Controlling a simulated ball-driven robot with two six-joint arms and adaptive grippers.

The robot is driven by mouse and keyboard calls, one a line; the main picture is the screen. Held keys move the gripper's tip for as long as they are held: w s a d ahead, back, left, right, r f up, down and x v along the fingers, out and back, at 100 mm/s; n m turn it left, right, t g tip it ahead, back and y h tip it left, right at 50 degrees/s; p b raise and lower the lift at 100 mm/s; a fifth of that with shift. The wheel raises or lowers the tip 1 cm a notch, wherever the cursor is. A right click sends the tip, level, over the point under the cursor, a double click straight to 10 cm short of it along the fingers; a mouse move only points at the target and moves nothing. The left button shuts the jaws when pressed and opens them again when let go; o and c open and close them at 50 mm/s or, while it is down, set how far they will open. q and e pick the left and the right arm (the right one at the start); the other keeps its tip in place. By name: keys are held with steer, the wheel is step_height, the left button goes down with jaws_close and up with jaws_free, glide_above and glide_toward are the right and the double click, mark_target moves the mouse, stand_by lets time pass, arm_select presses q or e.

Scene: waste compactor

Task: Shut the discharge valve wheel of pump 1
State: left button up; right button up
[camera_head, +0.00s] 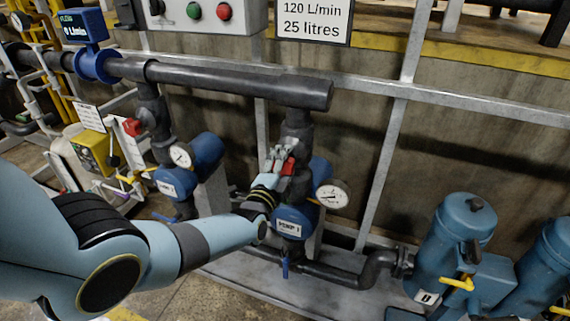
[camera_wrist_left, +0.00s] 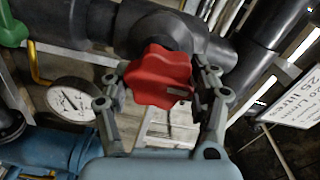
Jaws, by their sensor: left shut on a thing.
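The discharge valve wheel of pump 1 (camera_wrist_left: 158,80) is a red lobed knob on a dark grey pipe fitting. In the head view a bit of the red wheel (camera_head: 288,166) shows between the fingers, above the blue pump 1 (camera_head: 294,222) with its "PUMP 1" label. My left gripper (camera_head: 279,158) reaches in from the left and is shut on the wheel. In the left wrist view the fingers of my left gripper (camera_wrist_left: 162,85) stand on both sides of the wheel. Part of the wheel is hidden by the fingers in the head view. My right gripper is not in view.
A pressure gauge (camera_head: 332,194) sits right of pump 1. A second pump (camera_head: 205,152) with another red wheel (camera_head: 131,127) stands to the left. A thick grey pipe (camera_head: 230,80) runs above. Blue filter housings (camera_head: 455,245) stand at the right.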

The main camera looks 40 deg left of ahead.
arm_select(q)
steer(key=o, duration=1.2)
steer(key=shift+f, duration=0.15)
steer(key=shift+c, duration=0.2)
steer(key=shift+s, duration=0.15)
steer(key=v, duration=1.1)
steer(key=shift+s, duration=0.4)
